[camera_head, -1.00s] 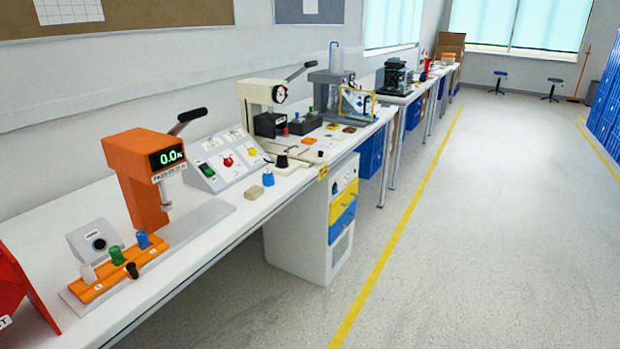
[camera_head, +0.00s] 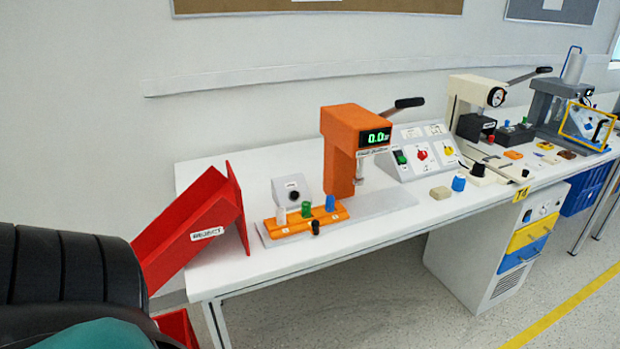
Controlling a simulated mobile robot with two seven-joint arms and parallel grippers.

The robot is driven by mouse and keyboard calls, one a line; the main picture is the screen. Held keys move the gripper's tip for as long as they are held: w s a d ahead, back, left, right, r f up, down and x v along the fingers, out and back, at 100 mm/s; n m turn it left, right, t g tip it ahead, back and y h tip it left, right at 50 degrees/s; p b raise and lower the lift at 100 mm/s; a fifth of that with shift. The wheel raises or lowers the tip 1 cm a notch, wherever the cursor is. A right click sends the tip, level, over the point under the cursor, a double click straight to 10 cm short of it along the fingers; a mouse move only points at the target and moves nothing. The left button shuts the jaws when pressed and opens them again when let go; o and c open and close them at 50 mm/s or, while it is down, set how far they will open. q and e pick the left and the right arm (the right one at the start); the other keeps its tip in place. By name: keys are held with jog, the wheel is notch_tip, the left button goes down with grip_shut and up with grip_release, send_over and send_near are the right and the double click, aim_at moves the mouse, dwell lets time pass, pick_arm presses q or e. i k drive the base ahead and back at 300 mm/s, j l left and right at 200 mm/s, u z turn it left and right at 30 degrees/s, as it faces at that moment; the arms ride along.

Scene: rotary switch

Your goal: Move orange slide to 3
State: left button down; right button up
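The orange slide (camera_head: 289,226) is an orange block on a grey base plate (camera_head: 262,233) on the white bench, in front of the orange press (camera_head: 340,150). It carries a white peg (camera_head: 281,216), a green peg (camera_head: 306,209) and a blue peg (camera_head: 330,203) in a row. A black knob (camera_head: 315,227) sticks out at its front edge. Small white number labels on it are too small to read. Neither of my grippers shows in the view.
A red reject chute (camera_head: 190,230) stands at the bench's left end. A grey box with a round black button (camera_head: 291,190) stands behind the slide. A control panel (camera_head: 422,150), a beige block (camera_head: 440,193) and a blue cap (camera_head: 459,183) are to the right. Bare bench lies before the panel.

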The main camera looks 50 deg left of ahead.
aim_at(296, 223)
jog(key=u, duration=1.55)
